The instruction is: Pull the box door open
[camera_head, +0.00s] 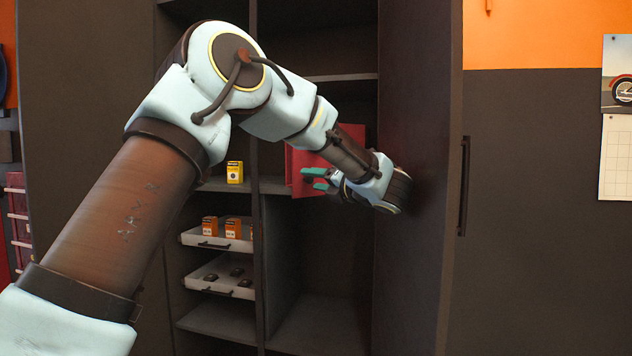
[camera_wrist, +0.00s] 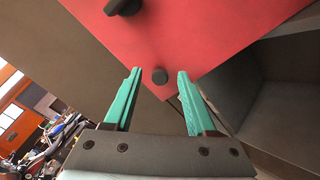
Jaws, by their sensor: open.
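The red box (camera_head: 352,132) sits on a shelf inside the open dark cabinet, partly hidden behind my arm. Its red front (camera_wrist: 215,35) fills the top of the wrist view. A small dark round knob (camera_wrist: 160,76) sits near the lower corner of that red face, and a second dark fitting (camera_wrist: 122,6) shows at the top edge. My gripper (camera_head: 312,178) is open in front of the box. In the wrist view its teal fingers (camera_wrist: 159,92) stand either side of the knob; contact cannot be told. Whether the box door is ajar is unclear.
The cabinet door (camera_head: 418,180) stands open close to the right of my wrist. A divider (camera_head: 259,270) parts the box's side from the left shelves, which hold a yellow box (camera_head: 235,172) and trays of small boxes (camera_head: 215,240). The compartment below the red box looks empty.

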